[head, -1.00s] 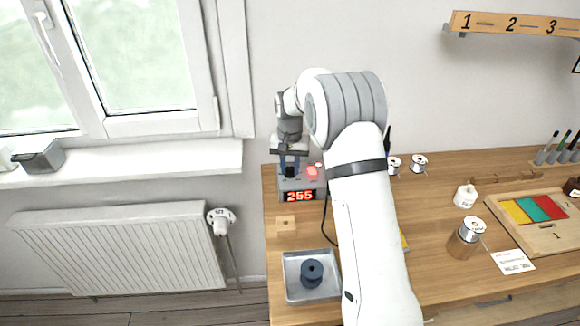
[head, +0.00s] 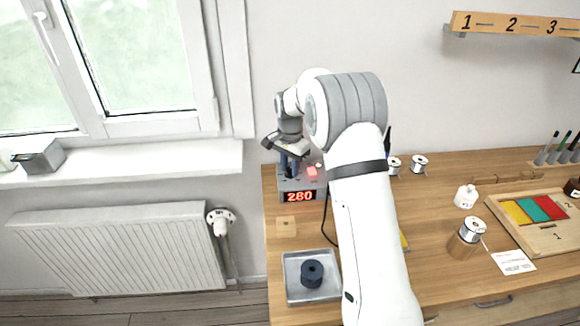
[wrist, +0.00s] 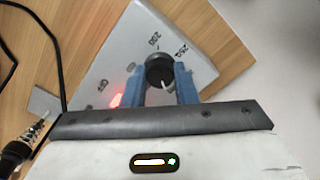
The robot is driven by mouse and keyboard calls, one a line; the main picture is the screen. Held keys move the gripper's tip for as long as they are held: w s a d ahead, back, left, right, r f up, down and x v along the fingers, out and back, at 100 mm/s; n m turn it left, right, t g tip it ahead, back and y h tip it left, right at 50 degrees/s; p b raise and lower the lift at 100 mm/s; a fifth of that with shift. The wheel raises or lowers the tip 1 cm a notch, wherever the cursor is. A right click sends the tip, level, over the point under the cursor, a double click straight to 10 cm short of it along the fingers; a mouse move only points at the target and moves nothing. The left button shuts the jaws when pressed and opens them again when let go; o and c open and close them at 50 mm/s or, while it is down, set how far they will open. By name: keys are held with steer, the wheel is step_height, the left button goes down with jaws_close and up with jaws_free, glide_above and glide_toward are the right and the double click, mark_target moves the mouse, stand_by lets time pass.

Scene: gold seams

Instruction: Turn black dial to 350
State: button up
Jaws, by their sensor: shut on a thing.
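The grey control box (head: 286,184) stands at the back left of the wooden bench. Its red display (head: 300,197) reads 280. The black dial (wrist: 159,68) is on the top face of the box, which carries printed numbers around it, and a pale pointer mark shows on the dial. My gripper (wrist: 161,82) has its two blue fingers on either side of the dial and is shut on it. In the head view my gripper (head: 289,172) is over the box, tilted, and hides most of the dial.
A soldering iron (wrist: 22,150) and black cable show at left in the wrist view. A metal tray (head: 294,294) with a dark spool (head: 312,273) is in front. The wall is close behind.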

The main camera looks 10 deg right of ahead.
mark_target(290, 169)
steer(key=shift+w+r, duration=0.1)
steer(key=shift+r, duration=0.05)
steer(key=o, duration=1)
step_height(290, 169, up, 7)
steer(key=shift+r, duration=0.3)
